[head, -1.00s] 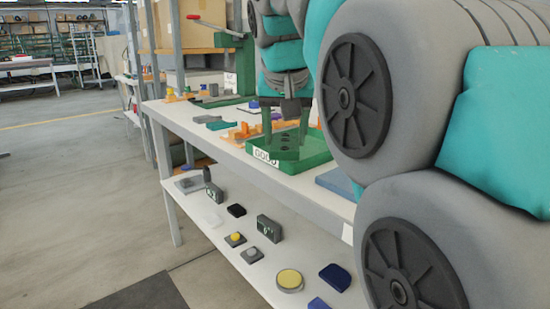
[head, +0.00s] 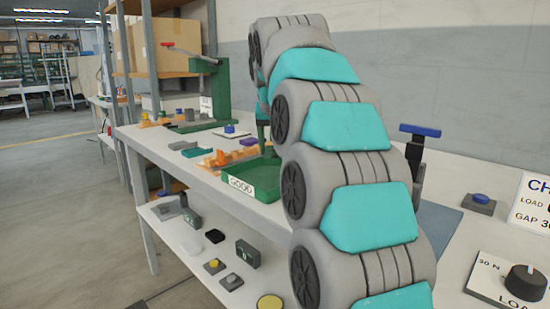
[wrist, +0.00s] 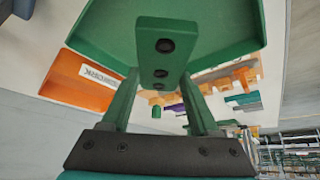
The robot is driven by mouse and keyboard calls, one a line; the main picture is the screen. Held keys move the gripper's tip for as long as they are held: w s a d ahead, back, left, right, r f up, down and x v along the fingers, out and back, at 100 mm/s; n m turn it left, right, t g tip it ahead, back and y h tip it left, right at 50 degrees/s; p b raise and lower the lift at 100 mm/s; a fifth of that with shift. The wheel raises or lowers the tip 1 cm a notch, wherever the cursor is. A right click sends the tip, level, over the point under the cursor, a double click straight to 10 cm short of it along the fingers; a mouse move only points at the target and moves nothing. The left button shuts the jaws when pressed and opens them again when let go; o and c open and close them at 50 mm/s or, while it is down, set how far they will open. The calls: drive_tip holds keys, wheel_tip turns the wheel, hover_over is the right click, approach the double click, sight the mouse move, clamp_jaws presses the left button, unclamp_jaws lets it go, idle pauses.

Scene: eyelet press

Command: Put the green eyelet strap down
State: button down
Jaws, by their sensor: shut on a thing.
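The green eyelet strap (wrist: 163,58) has several dark eyelets in a row and sits between the green fingers of my gripper (wrist: 160,84) in the wrist view. My gripper is shut on it. Behind the strap is the green tray (wrist: 220,25), which shows in the head view (head: 264,190) with a GOOD label on its front. I cannot tell whether the strap touches the tray floor. In the head view my arm hides the strap and most of my gripper.
An orange tray (wrist: 85,90) with a label lies beside the green tray in the wrist view. Orange parts (head: 228,156) stand left of the green tray in the head view. A green press (head: 215,95) with a red handle stands farther back. A lower shelf (head: 190,250) holds several small items.

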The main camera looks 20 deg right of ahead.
sight(275, 152)
drive_tip(key=shift+w+f, duration=0.1)
drive_tip(key=shift+f, duration=1.7)
drive_tip(key=shift+f, duration=0.6)
drive_tip(key=shift+c, duration=0.7)
unclamp_jaws()
drive_tip(key=shift+r, duration=0.1)
drive_tip(key=shift+r, duration=0.3)
drive_tip(key=v, duration=1.2)
drive_tip(key=shift+r, duration=0.3)
